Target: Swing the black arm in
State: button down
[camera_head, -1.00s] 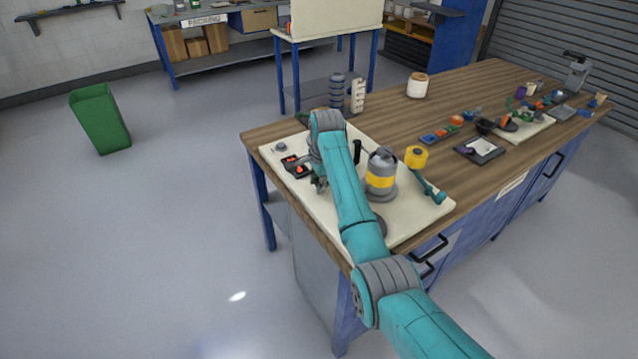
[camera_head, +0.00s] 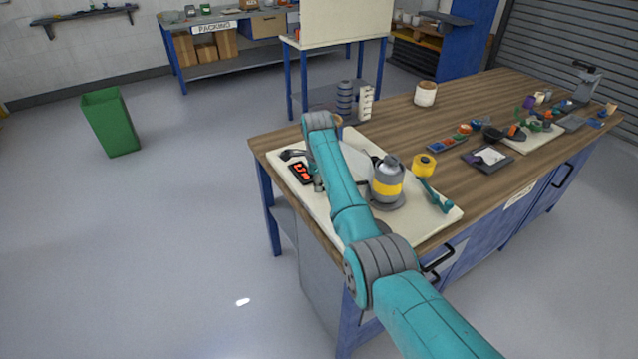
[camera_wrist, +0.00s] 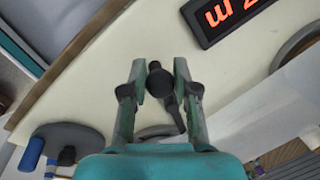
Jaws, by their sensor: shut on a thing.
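In the wrist view, my gripper (camera_wrist: 160,80) has one finger on each side of the round black knob of the black arm (camera_wrist: 172,112). In the head view, my own teal arm reaches over the cream board, and the gripper's hold is hidden there. A dark curved piece (camera_head: 291,154) shows left of my arm; I cannot tell whether it is the black arm. A pale sheet-like surface (camera_head: 354,160) stands right of my arm.
A black display with red digits (camera_head: 301,173) sits on the cream board (camera_head: 425,222); it also shows in the wrist view (camera_wrist: 222,18). A grey cylinder with a yellow band (camera_head: 387,185) and a yellow roll (camera_head: 424,165) stand right of my arm.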

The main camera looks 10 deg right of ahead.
dwell(0.3)
jog(key=c, duration=0.9)
grip_release()
jog(key=shift+w, duration=0.1)
jog(key=shift+o, duration=0.2)
notch_tip(320, 180, up, 12)
jog(key=s, duration=0.2)
jog(key=shift+s+a, duration=0.15)
jog(key=shift+a, duration=0.2)
jog(key=shift+f, duration=0.1)
